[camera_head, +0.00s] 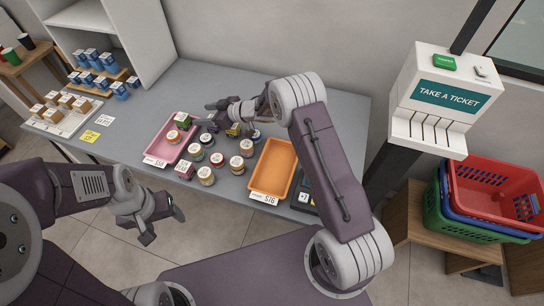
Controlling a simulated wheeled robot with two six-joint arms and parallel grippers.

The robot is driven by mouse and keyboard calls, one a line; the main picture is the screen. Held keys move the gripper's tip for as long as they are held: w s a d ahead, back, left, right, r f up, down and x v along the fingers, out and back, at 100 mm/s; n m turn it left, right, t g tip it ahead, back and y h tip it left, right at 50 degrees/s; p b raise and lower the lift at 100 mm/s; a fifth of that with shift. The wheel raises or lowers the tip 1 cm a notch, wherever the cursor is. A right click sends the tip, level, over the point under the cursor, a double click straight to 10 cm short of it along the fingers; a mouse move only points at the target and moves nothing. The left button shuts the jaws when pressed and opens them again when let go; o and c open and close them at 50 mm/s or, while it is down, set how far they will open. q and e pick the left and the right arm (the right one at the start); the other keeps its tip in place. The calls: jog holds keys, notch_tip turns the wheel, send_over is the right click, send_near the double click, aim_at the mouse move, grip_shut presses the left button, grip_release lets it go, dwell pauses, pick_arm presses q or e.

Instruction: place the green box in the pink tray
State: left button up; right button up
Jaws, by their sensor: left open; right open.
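The green box (183,119) sits at the far end of the pink tray (160,150), inside its outline. A jar with an orange lid (173,136) is in the same tray, just in front of the box. My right gripper (209,114) is open and empty, just right of the green box, low over the counter and apart from the box. Its arm comes across from the right and hides part of the counter. My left gripper (163,224) is open and empty in front of the counter, over the floor.
Several jars (206,176) stand on the grey counter (232,82) between the pink tray and an orange tray (272,170). A ticket stand (441,92) and stacked baskets (495,190) are at right. The counter's back is clear.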

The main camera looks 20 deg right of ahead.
jog(key=s+d+r+m+h, duration=0.1)
jog(key=s+d+m+h, duration=0.35)
jog(key=d, duration=0.35)
jog(key=s+d+r+m+h, duration=0.25)
jog(key=s+d+h, duration=0.25)
jog(key=d, duration=0.4)
jog(key=s+f+m+g, duration=0.1)
jog(key=s+g, duration=0.1)
jog(key=s, duration=0.6)
jog(key=s+d+f+m+g, duration=0.1)
jog(key=s+g, duration=0.1)
jog(key=s, duration=0.6)
jog(key=s+d+f+m+g, duration=0.1)
jog(key=s+g, duration=0.2)
jog(key=s, duration=0.6)
jog(key=shift+d+m+h, duration=0.2)
jog(key=shift+m+h, duration=0.05)
jog(key=shift+m, duration=0.05)
